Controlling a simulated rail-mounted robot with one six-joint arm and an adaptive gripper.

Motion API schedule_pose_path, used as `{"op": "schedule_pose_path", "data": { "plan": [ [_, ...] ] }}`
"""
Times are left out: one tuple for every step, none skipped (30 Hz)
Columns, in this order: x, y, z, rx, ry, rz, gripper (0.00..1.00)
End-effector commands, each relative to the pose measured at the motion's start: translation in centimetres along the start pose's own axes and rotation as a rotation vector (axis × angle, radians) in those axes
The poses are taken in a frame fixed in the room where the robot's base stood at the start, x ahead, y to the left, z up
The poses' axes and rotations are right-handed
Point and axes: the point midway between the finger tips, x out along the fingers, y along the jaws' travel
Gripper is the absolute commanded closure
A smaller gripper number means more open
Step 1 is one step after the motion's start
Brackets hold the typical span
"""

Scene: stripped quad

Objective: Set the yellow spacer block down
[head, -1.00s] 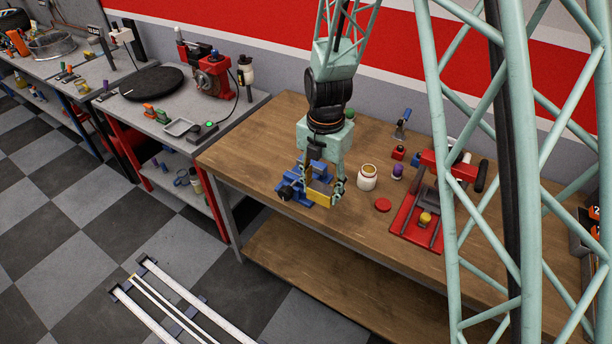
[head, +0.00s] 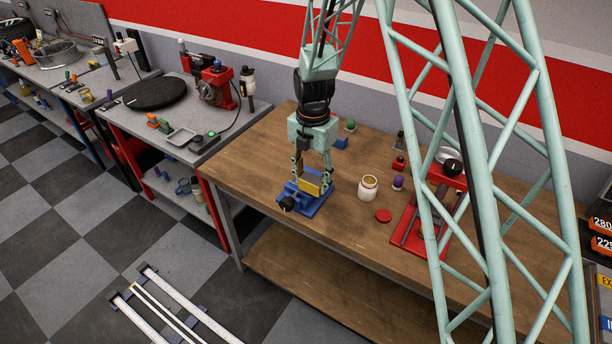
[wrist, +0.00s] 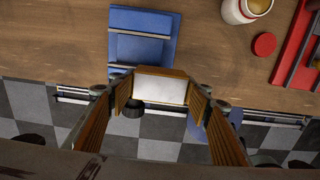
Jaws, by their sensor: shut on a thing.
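The yellow spacer block (head: 309,188) is between the fingers of my gripper (head: 312,178), which is shut on it. In the head view the block shows in front of or just above the blue vise (head: 318,208) near the bench's front edge. I cannot tell whether they touch. In the wrist view the block (wrist: 161,88) shows a pale face with a tan edge between the brown finger pads. The blue vise (wrist: 141,50) shows beyond it there, partly hidden by the block.
An open jar (head: 367,189), a red lid (head: 383,215) and a purple-topped bottle (head: 398,183) stand right of the vise. A red press-like fixture (head: 407,230) is further right. The wooden bench (head: 240,165) is clear to the left.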

Motion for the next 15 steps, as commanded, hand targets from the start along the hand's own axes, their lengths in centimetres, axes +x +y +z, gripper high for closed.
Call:
{"op": "schedule_pose_path", "data": {
  "plan": [
    [0.0,0.7,0.5,0.0,-0.001,0.001,0.75],
    [0.0,1.0,0.8,0.0,-0.001,0.001,0.75],
    [0.1,1.5,1.2,0.0,0.0,0.0,0.75],
    [0.1,1.8,1.5,0.0,0.0,0.001,0.75],
    [0.2,2.2,1.8,0.0,-0.001,0.001,0.75],
    [0.2,2.6,2.2,0.0,-0.001,0.001,0.75],
    [0.2,2.9,2.4,0.0,-0.001,0.001,0.75],
    [0.3,3.2,2.7,0.0,-0.001,0.001,0.75],
    [0.4,3.5,3.0,0.0,0.0,0.0,0.75],
    [0.4,3.8,3.2,0.0,0.0,0.001,0.75],
    [0.4,4.0,3.4,0.0,-0.001,0.001,0.75],
    [0.4,4.2,3.5,0.0,-0.001,0.001,0.75],
    [0.5,4.3,3.6,0.0,-0.001,0.001,0.75],
    [0.5,4.5,3.7,0.0,0.0,0.0,0.75],
    [0.5,4.6,3.8,0.0,0.0,0.0,0.75]
  ]
}}
